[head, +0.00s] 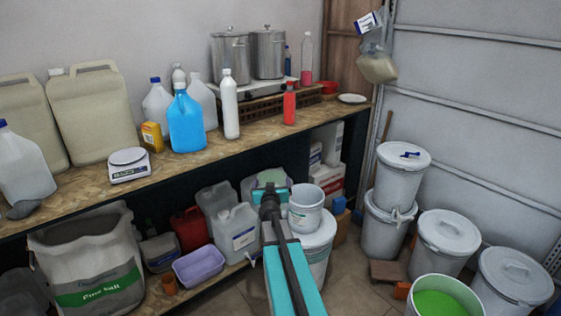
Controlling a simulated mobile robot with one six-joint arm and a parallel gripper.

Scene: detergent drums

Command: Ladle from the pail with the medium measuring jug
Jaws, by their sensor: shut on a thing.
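The pail (415,310) stands open at the lower right, cut by the frame's bottom edge, with bright green contents inside. A white jug with small marks on its side (306,208), apparently the medium measuring jug, is upright at the centre, in front of or just above a white lidded drum. My gripper (275,205) is at the far end of my teal arm, at the jug's left side. It is shut on the jug; its fingertips are mostly hidden by the arm. I cannot tell whether the jug touches the drum lid.
White lidded drums (447,232) stand along the right wall, two of them stacked. A wooden shelf (225,150) with bottles, canisters and a scale (128,165) runs along the left. Clear plastic jugs and a salt sack (90,262) stand below. Some floor is free between drum and pail.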

